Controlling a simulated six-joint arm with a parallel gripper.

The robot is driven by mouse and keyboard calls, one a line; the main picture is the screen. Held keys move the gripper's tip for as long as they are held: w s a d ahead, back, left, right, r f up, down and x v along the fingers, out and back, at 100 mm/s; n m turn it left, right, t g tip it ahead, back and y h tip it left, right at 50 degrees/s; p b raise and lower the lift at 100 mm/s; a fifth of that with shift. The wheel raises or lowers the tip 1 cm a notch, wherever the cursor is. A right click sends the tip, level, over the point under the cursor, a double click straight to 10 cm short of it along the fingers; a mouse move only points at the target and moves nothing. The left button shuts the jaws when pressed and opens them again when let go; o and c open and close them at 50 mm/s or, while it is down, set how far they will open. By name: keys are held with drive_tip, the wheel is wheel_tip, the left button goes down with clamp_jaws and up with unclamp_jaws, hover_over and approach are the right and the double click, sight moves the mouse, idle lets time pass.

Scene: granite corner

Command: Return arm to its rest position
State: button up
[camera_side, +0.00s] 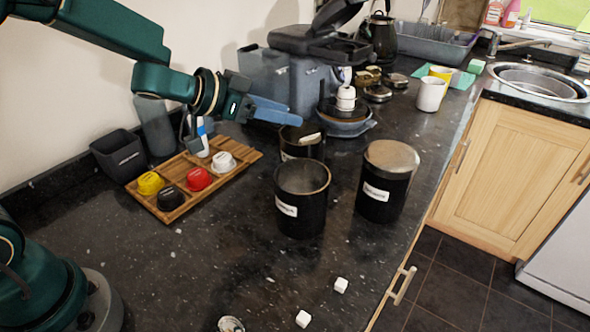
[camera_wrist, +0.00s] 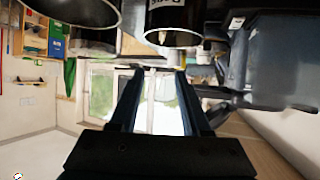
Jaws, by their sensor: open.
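My gripper (camera_side: 272,109) is at the end of the green arm, which reaches in from the upper left in the side view. Its blue fingers point to the right, above the counter and behind the black canisters. In the wrist view the two fingers of my gripper (camera_wrist: 158,95) stand apart with nothing between them, and a bright window shows behind. The wrist picture looks across the room, with dark round rims at its top edge.
A wooden tray (camera_side: 183,214) holds several coloured pods. Black canisters (camera_side: 312,220) stand mid-counter, one with a lid (camera_side: 391,157). Two white cubes (camera_side: 304,319) lie near the front. A coffee machine (camera_side: 318,45) and a stack of bowls (camera_side: 345,128) stand behind my gripper. The front-left counter is mostly clear.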

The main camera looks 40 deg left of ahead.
drive_tip(key=s+a+r+n+t+y, duration=0.4)
drive_tip(key=s+r, duration=0.3)
drive_tip(key=r, duration=0.6)
drive_tip(key=s+d+f+g, duration=0.1)
drive_tip(key=s+f+g, duration=0.4)
drive_tip(key=s, duration=0.4)
drive_tip(key=s+d+f+g, duration=0.1)
drive_tip(key=s+f+g, duration=0.3)
drive_tip(key=s+f, duration=0.3)
drive_tip(key=s, duration=0.3)
drive_tip(key=shift+f+n+g+y, duration=0.15)
drive_tip(key=shift+n+g+y, duration=0.15)
drive_tip(key=shift+g+y, duration=0.1)
